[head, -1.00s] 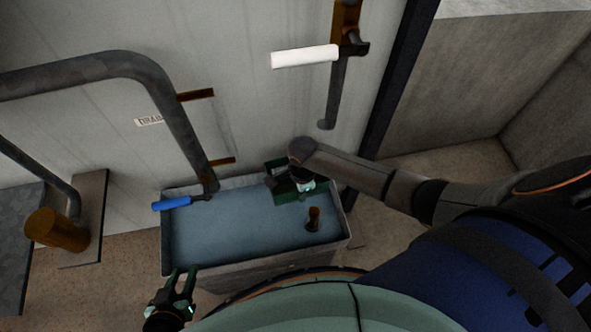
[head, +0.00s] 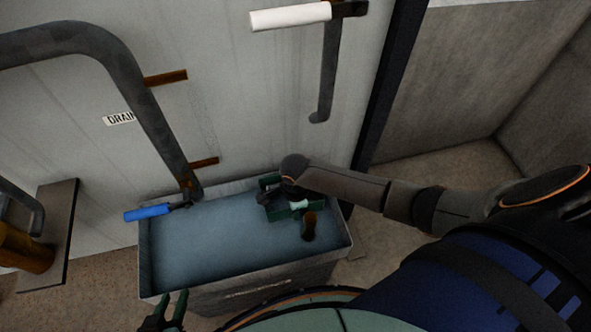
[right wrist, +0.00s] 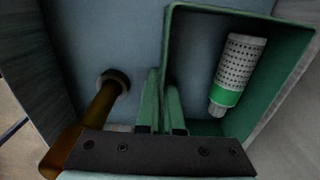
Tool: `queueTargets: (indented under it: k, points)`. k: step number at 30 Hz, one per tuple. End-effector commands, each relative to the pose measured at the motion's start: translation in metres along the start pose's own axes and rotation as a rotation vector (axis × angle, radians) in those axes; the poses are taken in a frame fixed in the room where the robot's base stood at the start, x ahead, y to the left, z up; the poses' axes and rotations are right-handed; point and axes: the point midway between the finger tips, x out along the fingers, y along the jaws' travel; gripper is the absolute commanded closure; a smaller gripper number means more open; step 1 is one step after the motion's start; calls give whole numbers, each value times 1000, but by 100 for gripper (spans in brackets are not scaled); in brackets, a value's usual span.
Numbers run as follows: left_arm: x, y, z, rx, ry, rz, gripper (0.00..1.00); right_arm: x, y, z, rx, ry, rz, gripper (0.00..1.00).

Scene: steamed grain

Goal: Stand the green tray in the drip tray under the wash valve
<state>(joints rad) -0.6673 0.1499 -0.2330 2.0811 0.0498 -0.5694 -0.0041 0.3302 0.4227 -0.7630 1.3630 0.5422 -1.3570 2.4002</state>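The green tray (head: 270,181) is over the back right part of the long grey drip tray (head: 147,262); I cannot tell whether it rests on the bottom. A white perforated cylinder with a green band (right wrist: 240,65) lies inside it. My right gripper (right wrist: 161,75) has one finger on each side of the tray's near side wall (right wrist: 168,40) and looks shut on it. In the head view my right gripper (head: 279,192) is partly hidden by its wrist. The wash valve's white handle (head: 290,17) and downpipe (head: 327,80) are above. My left gripper (head: 172,304) is open and empty at the drip tray's front left.
A brown upright post (head: 309,225) stands in the drip tray close to the green tray; it also shows in the right wrist view (right wrist: 103,100). A drain pipe (head: 150,100) and blue handle (head: 148,212) are at the left. The drip tray's left half is clear.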

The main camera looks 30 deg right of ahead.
Motion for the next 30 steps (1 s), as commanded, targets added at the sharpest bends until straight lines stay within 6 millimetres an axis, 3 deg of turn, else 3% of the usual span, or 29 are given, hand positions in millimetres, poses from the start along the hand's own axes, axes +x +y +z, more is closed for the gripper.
queueTargets:
  k: [30]
  points:
    - [3,-2,3,-1,5,-3,61,10,-2,1,0,-2,-4,100]
